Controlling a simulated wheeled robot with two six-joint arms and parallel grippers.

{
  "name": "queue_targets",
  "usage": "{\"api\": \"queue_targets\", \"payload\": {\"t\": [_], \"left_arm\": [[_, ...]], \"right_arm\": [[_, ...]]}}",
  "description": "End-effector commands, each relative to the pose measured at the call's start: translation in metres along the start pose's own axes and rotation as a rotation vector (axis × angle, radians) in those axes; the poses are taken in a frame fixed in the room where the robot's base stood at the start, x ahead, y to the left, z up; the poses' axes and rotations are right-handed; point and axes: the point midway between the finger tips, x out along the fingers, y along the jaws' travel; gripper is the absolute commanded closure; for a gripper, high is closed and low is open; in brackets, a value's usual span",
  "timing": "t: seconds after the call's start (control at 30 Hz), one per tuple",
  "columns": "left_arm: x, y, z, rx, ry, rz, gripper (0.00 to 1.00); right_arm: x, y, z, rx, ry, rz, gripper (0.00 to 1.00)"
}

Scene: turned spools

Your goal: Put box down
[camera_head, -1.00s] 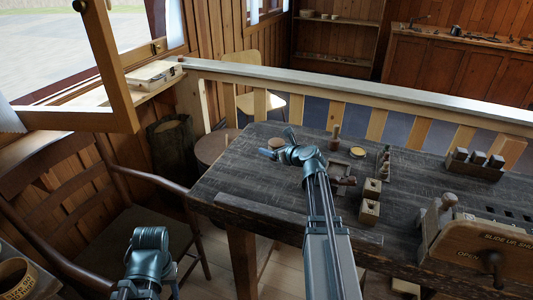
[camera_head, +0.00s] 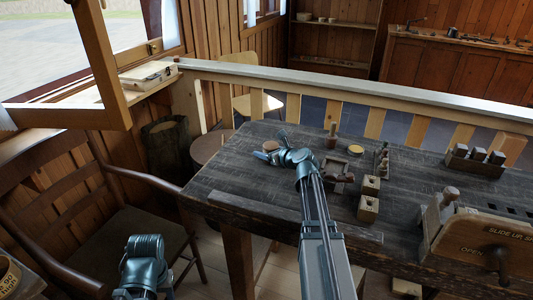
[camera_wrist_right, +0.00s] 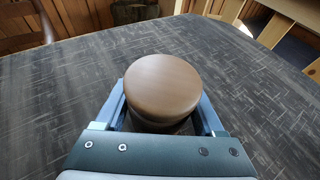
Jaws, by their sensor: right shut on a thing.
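A round brown wooden box (camera_wrist_right: 163,88) with a smooth flat top sits upright between the fingers of my right gripper in the right wrist view. The gripper (camera_wrist_right: 165,110) is shut on its sides. In the head view my right gripper (camera_head: 270,154) is over the left part of the dark table (camera_head: 240,180), and the box is small and partly hidden there. I cannot tell whether its underside touches the table. My left arm shows at the bottom left of the head view, but its fingers do not show.
A tan round disc (camera_head: 355,149), a wooden peg (camera_head: 331,137) and wooden blocks (camera_head: 369,207) stand right of the gripper. A wooden device with a crank (camera_head: 480,245) is at the right. Bare tabletop surrounds the gripper on the left.

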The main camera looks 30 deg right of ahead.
Motion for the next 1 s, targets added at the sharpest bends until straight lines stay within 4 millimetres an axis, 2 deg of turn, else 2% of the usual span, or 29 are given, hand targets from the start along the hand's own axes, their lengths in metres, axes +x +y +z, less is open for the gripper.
{"api": "queue_targets", "payload": {"t": [0.07, 0.1, 0.23, 0.57, 1.0], "left_arm": [[0.004, 0.0, 0.0, 0.0, 0.0, 0.0, 0.5], [0.003, 0.0, 0.0, 0.0, 0.0, 0.0, 0.5], [0.002, 0.0, 0.0, 0.0, 0.0, 0.0, 0.5], [-0.003, 0.0, 0.0, 0.0, 0.0, 0.0, 0.5], [-0.034, -0.003, 0.002, 0.0, 0.0, 0.0, 0.5]], "right_arm": [[0.002, 0.0, -0.004, 0.0, 0.0, 0.0, 0.86], [0.001, 0.0, -0.003, 0.0, 0.0, 0.0, 0.24], [0.001, 0.0, -0.002, 0.0, 0.0, 0.0, 0.01], [-0.001, 0.0, 0.003, 0.0, 0.0, 0.0, 0.0], [-0.087, 0.001, 0.003, 0.001, 0.001, -0.002, 0.0]]}}
